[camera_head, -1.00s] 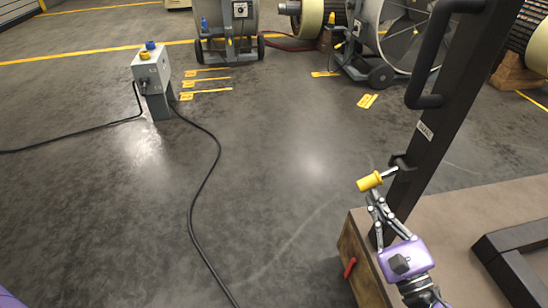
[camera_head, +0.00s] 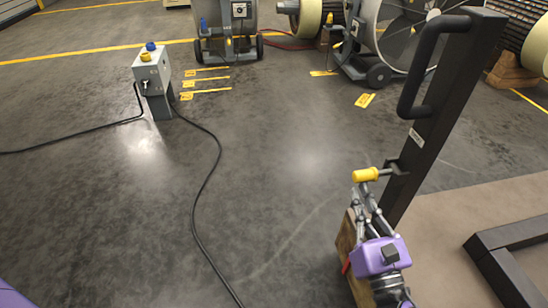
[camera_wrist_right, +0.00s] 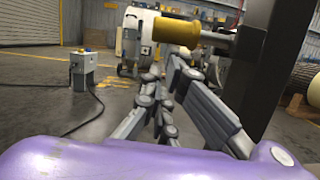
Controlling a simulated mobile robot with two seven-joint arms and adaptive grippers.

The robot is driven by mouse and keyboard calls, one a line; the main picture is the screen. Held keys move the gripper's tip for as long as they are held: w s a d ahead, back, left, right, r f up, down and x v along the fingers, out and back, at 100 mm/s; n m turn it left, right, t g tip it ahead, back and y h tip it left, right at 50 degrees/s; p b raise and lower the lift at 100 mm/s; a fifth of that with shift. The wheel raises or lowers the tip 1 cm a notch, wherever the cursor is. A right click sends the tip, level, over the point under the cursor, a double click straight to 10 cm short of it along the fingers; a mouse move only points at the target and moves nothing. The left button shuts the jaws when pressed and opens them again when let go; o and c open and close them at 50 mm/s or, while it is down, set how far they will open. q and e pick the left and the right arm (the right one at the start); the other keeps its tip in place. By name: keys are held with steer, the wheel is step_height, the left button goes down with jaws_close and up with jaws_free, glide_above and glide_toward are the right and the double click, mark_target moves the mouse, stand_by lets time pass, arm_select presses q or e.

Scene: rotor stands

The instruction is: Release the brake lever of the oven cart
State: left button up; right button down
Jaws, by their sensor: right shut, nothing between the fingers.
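The brake lever is a short metal rod with a yellow knob (camera_head: 365,174), sticking out leftward from the black upright post (camera_head: 440,115) of the cart. It lies nearly level in the head view. In the right wrist view the yellow knob (camera_wrist_right: 176,31) is near, at the top. My right gripper (camera_head: 362,190) is shut and empty, its fingertips just below the knob. I cannot tell whether they touch it. In the right wrist view the shut fingers (camera_wrist_right: 167,72) point up toward the knob. My left gripper is not in view.
The post carries a black loop handle (camera_head: 408,95). The cart's dark frame (camera_head: 490,250) is at lower right, and a wooden block (camera_head: 346,240) stands beside my right gripper. A grey control box (camera_head: 152,72) with a floor cable stands left.

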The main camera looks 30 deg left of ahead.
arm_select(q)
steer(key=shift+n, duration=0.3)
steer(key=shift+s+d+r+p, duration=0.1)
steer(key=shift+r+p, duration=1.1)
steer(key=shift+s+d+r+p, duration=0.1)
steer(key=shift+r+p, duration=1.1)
arm_select(e)
steer(key=shift+s+a+r+m+t+h, duration=0.2)
steer(key=shift+r+m+h, duration=0.15)
steer(key=shift+r+m, duration=0.55)
steer(key=shift+s+a+r+m+t+h, duration=0.2)
steer(key=shift+r+m+h, duration=0.25)
steer(key=shift+m, duration=0.85)
steer(key=shift+s+a+r+m+h, duration=0.1)
steer(key=shift+a+r+m+h, duration=0.2)
steer(key=shift+r+m, duration=0.6)
steer(key=shift+f+m, duration=0.2)
steer(key=shift+m, duration=0.1)
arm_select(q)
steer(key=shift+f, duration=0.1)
arm_select(e)
steer(key=shift+f, duration=0.1)
